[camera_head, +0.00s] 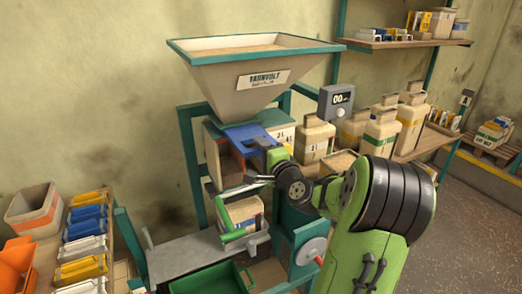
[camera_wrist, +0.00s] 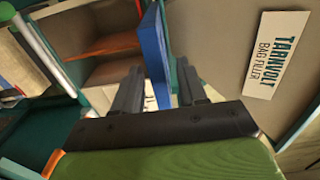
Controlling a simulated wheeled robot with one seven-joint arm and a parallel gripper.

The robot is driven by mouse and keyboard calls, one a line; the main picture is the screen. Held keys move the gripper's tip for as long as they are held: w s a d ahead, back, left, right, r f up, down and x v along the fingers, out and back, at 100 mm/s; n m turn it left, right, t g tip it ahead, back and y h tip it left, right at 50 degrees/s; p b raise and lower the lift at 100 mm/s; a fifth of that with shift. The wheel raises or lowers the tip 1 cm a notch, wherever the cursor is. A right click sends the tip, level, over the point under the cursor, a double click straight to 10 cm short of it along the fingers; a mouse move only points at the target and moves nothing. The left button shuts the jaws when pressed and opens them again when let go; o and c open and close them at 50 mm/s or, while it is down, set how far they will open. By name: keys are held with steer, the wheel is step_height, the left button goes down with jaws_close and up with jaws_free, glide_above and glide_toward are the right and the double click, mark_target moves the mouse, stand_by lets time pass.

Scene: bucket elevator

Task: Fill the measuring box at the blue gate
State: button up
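The blue gate (camera_head: 246,136) is a blue plate under the hopper of the bag filler. In the wrist view the blue plate (camera_wrist: 154,50) stands upright between my fingers. My gripper (camera_wrist: 160,88) is open, with the fingers apart on either side of the plate; I cannot tell whether either touches it. In the head view my gripper (camera_head: 268,172) is in front of the machine, just below the blue part, and partly hidden by my wrist. I cannot tell for sure which part is the measuring box; an open brown compartment (camera_wrist: 112,72) lies left of the plate.
The tapered hopper (camera_head: 236,77) stands above. A display (camera_head: 336,101) reads 00. Shelved containers (camera_head: 381,131) stand right; bins (camera_head: 35,210) stand left.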

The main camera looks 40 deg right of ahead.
steer(key=b+v, duration=0.3)
steer(key=v, duration=1.2)
steer(key=shift+s, duration=0.3)
steer(key=shift+a, duration=0.15)
steer(key=shift+c, duration=0.3)
